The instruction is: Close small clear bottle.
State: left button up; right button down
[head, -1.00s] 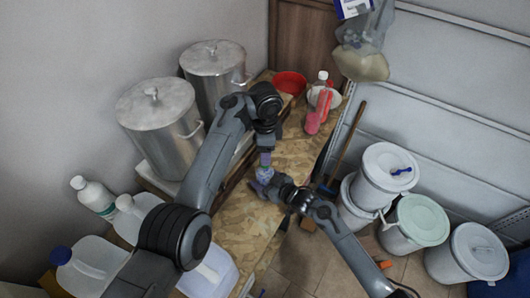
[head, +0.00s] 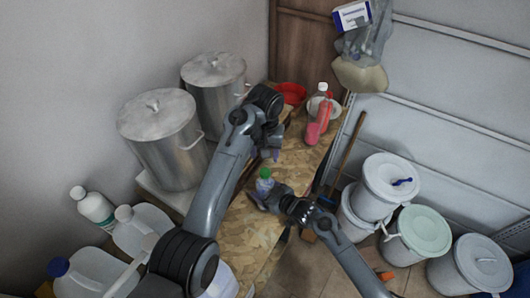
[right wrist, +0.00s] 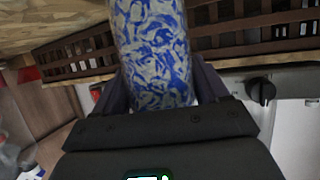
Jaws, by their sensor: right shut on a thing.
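The small clear bottle (head: 264,186) stands about upright in my right gripper (head: 262,192), above the wooden bench. A green cap (head: 264,173) is on its top; whether it is fully tight cannot be told. In the right wrist view the bottle's blue-and-white patterned body (right wrist: 155,50) fills the space between the purple fingers, which are shut on it. My left gripper (head: 271,154) is above and apart from the cap, near the bench's middle. Its fingers are small and dark here, so their opening cannot be told.
The bench (head: 237,222) has bare board around the bottle. Two metal pots (head: 160,135) stand at left, jugs (head: 90,270) at lower left. A red bowl (head: 291,92) and pink bottle (head: 314,132) are at the far end. White buckets (head: 388,185) stand on the floor at right.

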aim_at(265, 172)
pick_arm(q)
jog(key=n, duration=0.3)
jog(key=s+r+n, duration=0.1)
jog(key=n, duration=0.1)
jog(key=shift+s, duration=0.1)
jog(key=shift+f, duration=4.05)
grip_shut()
jog(key=shift+o, duration=0.6)
grip_release()
notch_tip(265, 172, up, 12)
